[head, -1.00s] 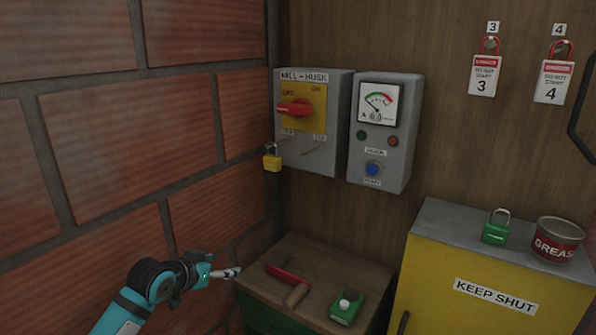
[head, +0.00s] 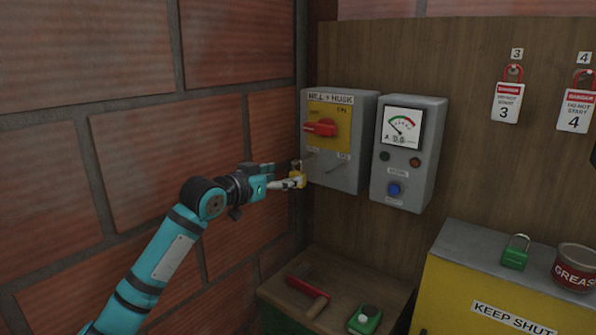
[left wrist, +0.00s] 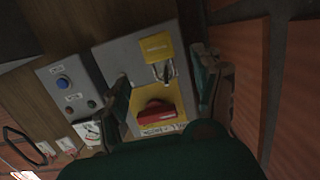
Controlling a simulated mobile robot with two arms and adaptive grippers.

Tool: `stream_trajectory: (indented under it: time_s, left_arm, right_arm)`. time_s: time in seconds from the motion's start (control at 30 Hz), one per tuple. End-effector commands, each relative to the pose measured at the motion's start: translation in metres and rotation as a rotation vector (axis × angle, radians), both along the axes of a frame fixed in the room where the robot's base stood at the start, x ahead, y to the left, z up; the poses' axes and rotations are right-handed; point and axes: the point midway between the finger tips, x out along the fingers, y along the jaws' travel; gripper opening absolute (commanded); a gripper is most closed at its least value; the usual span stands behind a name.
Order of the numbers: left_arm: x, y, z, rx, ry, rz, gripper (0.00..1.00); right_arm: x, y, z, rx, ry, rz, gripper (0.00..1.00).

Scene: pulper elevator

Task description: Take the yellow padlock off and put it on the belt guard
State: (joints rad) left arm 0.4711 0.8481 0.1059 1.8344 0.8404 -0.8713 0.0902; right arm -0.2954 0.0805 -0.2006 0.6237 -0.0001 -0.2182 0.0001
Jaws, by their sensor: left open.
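The yellow padlock (head: 299,180) hangs at the lower left of the grey MILL-HUSK switch box (head: 369,140), partly hidden by my left gripper (head: 290,182). In the left wrist view the padlock's yellow body (left wrist: 157,47) and its shackle (left wrist: 165,72) show between the two open fingers of the left gripper (left wrist: 163,82). I cannot tell whether either finger touches it. The box's red handle (head: 321,128) sits on a yellow plate. No label names the belt guard; a yellow cabinet (head: 450,290) marked KEEP SHUT stands at the lower right. My right gripper is not in view.
A grey meter box (head: 422,160) is close right of the switch box. The brick wall (head: 140,150) is close on the left. A green padlock (head: 514,253) and a grease tin (head: 576,268) stand on the cabinet.

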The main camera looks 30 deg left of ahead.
Motion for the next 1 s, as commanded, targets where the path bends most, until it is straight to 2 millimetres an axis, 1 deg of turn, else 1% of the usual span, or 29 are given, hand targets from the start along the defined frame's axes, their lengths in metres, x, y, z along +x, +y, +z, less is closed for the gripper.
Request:
stream_trajectory:
  time_s: [0.03,0.1,0.27,0.47,0.6,0.7,0.87,0.9,1.0]
  left_arm:
    - [0.007,0.0,0.002,-0.004,-0.002,0.001,0.67]
    - [0.014,-0.001,-0.001,-0.003,0.0,0.001,0.67]
    - [0.023,-0.001,-0.003,-0.002,0.0,0.001,0.67]
    - [0.05,-0.004,-0.012,-0.004,0.002,0.0,0.67]
    - [0.065,-0.004,-0.015,-0.002,0.0,0.0,0.67]
    - [0.069,-0.004,-0.018,0.0,0.0,0.001,0.67]
    - [0.068,-0.004,-0.018,0.001,0.0,0.001,0.67]
    - [0.068,-0.004,-0.018,0.001,0.0,0.001,0.65]
    - [0.068,-0.004,-0.018,0.0,0.0,0.001,0.52]
  right_arm:
    - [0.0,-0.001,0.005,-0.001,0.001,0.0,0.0]
    - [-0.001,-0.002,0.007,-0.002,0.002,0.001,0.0]
    - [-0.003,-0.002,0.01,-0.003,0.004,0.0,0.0]
    - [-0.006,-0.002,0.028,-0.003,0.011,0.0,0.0]
    - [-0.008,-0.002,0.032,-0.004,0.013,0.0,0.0]
    - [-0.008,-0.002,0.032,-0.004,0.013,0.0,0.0]
    - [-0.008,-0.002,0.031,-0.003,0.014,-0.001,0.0]
    - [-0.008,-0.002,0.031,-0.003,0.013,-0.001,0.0]
    - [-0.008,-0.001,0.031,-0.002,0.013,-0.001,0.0]
